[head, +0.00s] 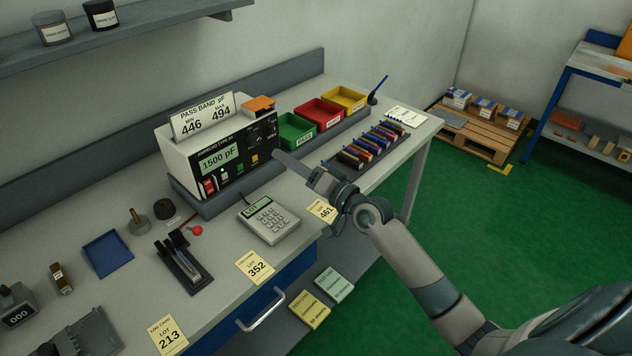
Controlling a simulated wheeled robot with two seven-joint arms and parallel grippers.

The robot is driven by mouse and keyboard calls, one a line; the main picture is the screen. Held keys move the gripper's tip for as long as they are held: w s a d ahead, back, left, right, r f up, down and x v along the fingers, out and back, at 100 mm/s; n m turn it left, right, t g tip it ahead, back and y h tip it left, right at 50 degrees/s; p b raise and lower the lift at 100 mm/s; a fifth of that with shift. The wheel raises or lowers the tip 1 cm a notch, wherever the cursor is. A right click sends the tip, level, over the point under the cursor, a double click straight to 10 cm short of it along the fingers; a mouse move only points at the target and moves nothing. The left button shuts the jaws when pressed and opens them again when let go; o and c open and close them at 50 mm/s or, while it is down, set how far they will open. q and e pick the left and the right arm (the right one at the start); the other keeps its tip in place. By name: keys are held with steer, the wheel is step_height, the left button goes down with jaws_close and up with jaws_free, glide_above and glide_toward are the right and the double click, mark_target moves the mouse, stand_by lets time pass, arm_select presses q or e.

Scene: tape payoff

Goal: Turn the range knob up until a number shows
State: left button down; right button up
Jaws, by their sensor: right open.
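The capacitance meter (178,150) is a white box with a black front panel, standing on a grey plinth on the bench. Its lit green display (220,157) reads 1500 pF. Dark controls (256,134) show on the right part of the panel, too small to tell which is the range knob. My right gripper (280,158) is open, its fingers reaching toward the panel's lower right corner. I cannot tell whether it touches the meter. My left gripper is out of view.
A pass band card (204,116) on the meter reads min 446, max 494. Green (296,132), red (319,114) and yellow (345,100) bins stand behind my gripper. A rack of components (368,147) lies to the right. A keypad box (268,222) sits in front of the meter.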

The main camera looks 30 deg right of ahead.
steer(key=b+v, duration=0.1)
steer(key=v, duration=0.7)
steer(key=shift+b, duration=0.4)
steer(key=shift+s+d, duration=0.1)
steer(key=shift+s, duration=0.05)
